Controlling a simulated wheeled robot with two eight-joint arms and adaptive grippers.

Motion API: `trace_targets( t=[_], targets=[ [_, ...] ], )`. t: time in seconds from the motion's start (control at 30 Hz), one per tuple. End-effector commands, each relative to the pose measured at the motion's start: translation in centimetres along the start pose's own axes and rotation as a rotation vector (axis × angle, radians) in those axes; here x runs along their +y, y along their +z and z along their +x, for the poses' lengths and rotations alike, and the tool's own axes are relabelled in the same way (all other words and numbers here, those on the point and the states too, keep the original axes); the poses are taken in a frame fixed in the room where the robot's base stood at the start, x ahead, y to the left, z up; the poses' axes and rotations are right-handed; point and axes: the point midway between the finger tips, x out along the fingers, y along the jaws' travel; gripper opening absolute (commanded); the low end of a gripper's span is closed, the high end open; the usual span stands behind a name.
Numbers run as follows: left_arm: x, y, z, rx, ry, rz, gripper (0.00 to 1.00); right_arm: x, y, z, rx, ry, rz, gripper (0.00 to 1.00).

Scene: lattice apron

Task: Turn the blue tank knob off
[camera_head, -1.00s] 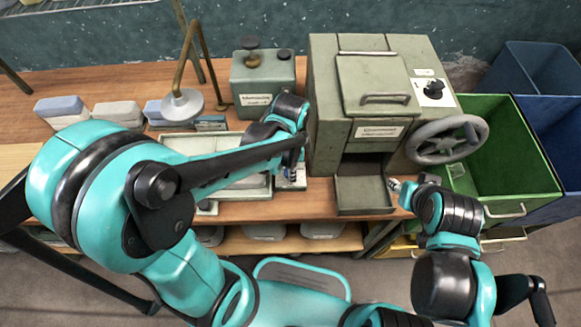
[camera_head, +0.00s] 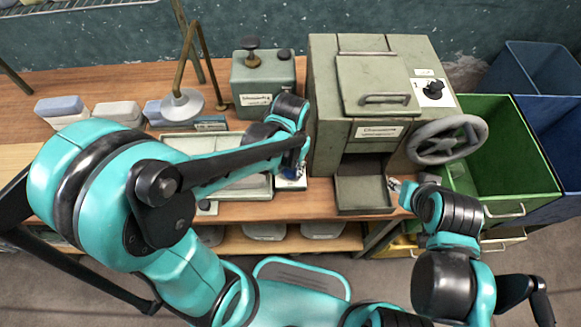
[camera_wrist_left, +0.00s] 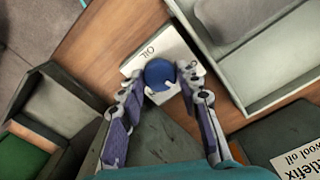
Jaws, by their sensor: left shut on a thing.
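The blue tank knob (camera_wrist_left: 160,74) is round and sits on a white plate marked "OIL" (camera_wrist_left: 150,52) on the wooden bench in the left wrist view. My left gripper (camera_wrist_left: 160,82) has one finger on each side of the knob and is shut on it. A white pointer mark shows at the knob's edge; I cannot tell its exact setting. In the head view my left gripper (camera_head: 293,170) points down at the plate, between the shallow tray and the green machine, and mostly hides the knob. My right gripper (camera_head: 397,187) is near the machine's drawer; its fingers are too small to judge.
The green machine (camera_head: 340,110) with a handwheel (camera_head: 447,139) and open lower drawer (camera_head: 363,193) stands right of my left gripper. A pale tray (camera_head: 255,186) lies to its left. A grey-green tank (camera_head: 263,82) stands behind. A green bin (camera_head: 505,150) is far right.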

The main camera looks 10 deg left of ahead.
Motion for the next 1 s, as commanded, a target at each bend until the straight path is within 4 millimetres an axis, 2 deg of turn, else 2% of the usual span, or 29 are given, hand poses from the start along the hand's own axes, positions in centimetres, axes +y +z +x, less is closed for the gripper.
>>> trace_targets(
  t=[0.5, 1.0],
  targets=[
    [0.0, 0.0, 0.01, 0.0, 0.0, -0.393, 0.05, 0.0, -0.01, -0.02, 0.0, 0.0, 0.0, 0.4],
    [0.01, 0.0, 0.01, 0.0, 0.0, -0.505, 0.05, 0.0, -0.02, -0.03, 0.0, 0.0, 0.0, 0.4]
  ],
)
